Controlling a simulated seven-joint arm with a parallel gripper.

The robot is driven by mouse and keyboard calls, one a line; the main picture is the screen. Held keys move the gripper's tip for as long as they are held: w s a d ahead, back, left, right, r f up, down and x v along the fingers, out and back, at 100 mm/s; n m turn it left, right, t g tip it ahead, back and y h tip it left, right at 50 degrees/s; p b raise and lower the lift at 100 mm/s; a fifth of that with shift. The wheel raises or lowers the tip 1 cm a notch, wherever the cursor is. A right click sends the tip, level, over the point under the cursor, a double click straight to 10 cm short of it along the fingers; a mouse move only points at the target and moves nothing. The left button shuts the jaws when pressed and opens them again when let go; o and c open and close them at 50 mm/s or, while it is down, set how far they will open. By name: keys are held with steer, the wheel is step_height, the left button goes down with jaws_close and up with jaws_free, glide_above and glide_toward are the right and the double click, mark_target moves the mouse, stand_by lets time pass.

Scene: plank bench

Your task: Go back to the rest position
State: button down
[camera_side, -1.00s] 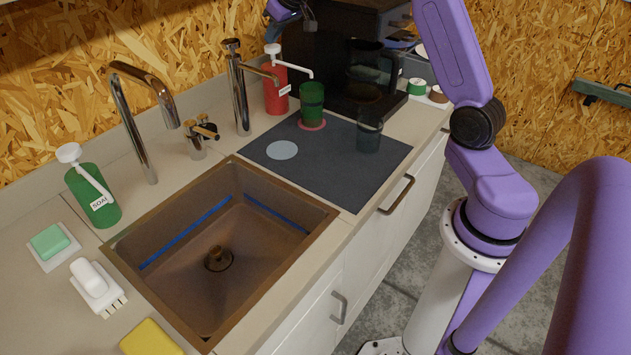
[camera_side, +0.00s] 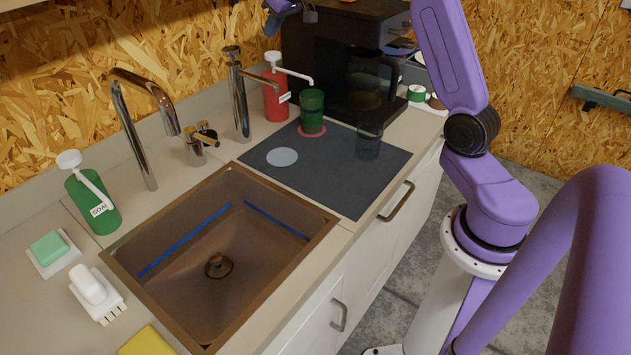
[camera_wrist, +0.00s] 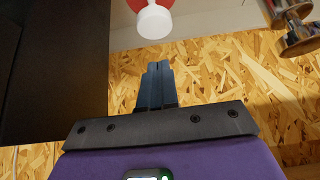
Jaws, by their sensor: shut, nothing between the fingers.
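My gripper (camera_wrist: 158,75) shows in the wrist view with its two dark fingers together and nothing between them. It points toward the chipboard wall (camera_wrist: 215,75), with the white top of the red dispenser beyond the fingertips. In the side view only a small part of the wrist shows at the top edge, above the coffee machine (camera_side: 320,75); the fingers cannot be made out clearly there. My purple arm reaches up out of the picture at the right.
The sink (camera_side: 165,290), two taps, a green soap bottle (camera_side: 100,210) and a brush (camera_side: 95,290) are to the left.

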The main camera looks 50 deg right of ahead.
steer(key=s+a+f+n+g+y, duration=0.1)
steer(key=s+a+f+n+g, duration=0.15)
steer(key=s+a, duration=0.85)
steer(key=s+a+f+n+g+y, duration=0.1)
steer(key=s+a+n, duration=0.3)
steer(key=s+a, duration=0.7)
steer(key=s+f+n+g, duration=0.1)
steer(key=s+f+n, duration=0.2)
steer(key=s, duration=0.9)
steer(key=s+f+n+g+h, duration=0.1)
steer(key=s+f+n+g, duration=0.1)
steer(key=s, duration=1.1)
step_height(320, 180, down, 2)
steer(key=shift+s+f+n+h, duration=0.15)
steer(key=shift+s+n+h, duration=0.15)
steer(key=shift+n, duration=0.25)
